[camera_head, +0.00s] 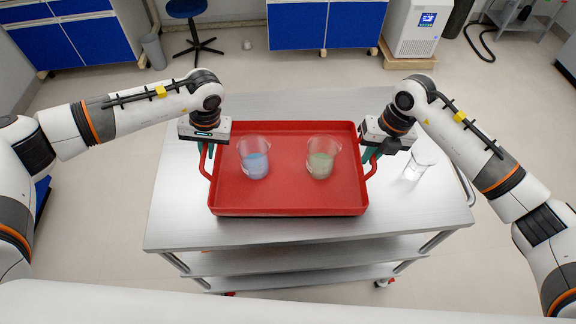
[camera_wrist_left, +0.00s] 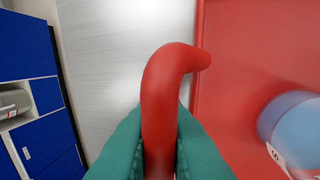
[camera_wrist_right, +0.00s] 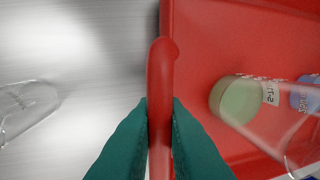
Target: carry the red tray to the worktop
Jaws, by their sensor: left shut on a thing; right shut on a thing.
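The red tray (camera_head: 288,196) is on or just above the metal cart's top in the head view; I cannot tell if it touches. It holds a beaker with blue liquid (camera_head: 254,160) on the left and a beaker with green liquid (camera_head: 320,162) on the right, both upright. My left gripper (camera_head: 204,150) is shut on the tray's left handle; its teal fingers clasp the red handle (camera_wrist_left: 160,105) in the left wrist view. My right gripper (camera_head: 373,152) is shut on the right handle, and its fingers clasp that handle (camera_wrist_right: 160,100) in the right wrist view.
The metal cart (camera_head: 185,215) stands in front of me, with lower shelves. A clear empty beaker (camera_head: 418,166) stands on it, right of the tray. Blue cabinets (camera_head: 325,25), a stool (camera_head: 190,15) and a white machine (camera_head: 420,28) stand at the back. Open floor lies between.

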